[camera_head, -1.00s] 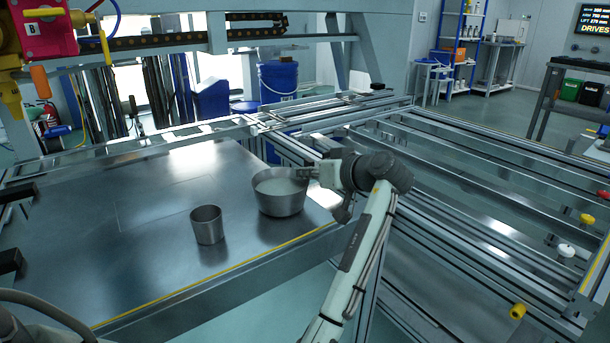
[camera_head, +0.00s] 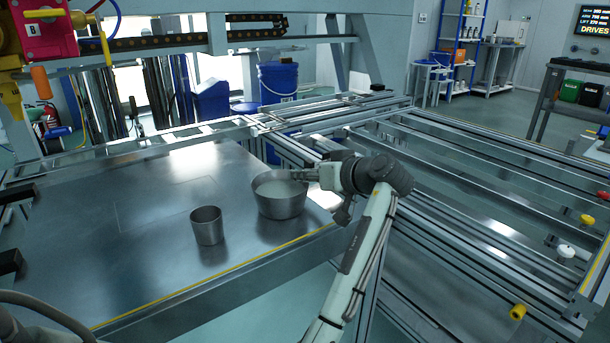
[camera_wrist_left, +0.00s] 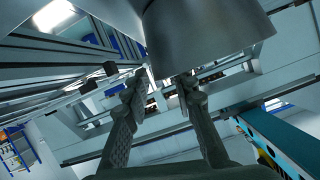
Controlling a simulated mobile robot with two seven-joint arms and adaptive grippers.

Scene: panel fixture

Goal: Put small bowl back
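A small metal cup-shaped bowl (camera_head: 207,229) stands upright on the metal plate (camera_head: 150,255). A wider metal bowl (camera_head: 281,206) with a pale inside stands to its right, near the plate's right edge. My left gripper (camera_head: 286,175) is at the back right rim of the wider bowl. In the left wrist view the wall of a metal bowl (camera_wrist_left: 205,30) fills the top. There, the two fingers of my left gripper (camera_wrist_left: 163,80) stand apart beside its edge. I cannot tell whether they touch it. My right gripper is not in view.
A frame of metal rails (camera_head: 465,200) lies to the right of the plate, with yellow, white and red knobs. A gantry beam (camera_head: 300,45) crosses behind. A blue bucket (camera_head: 278,82) stands at the back. The plate's left and front areas are clear.

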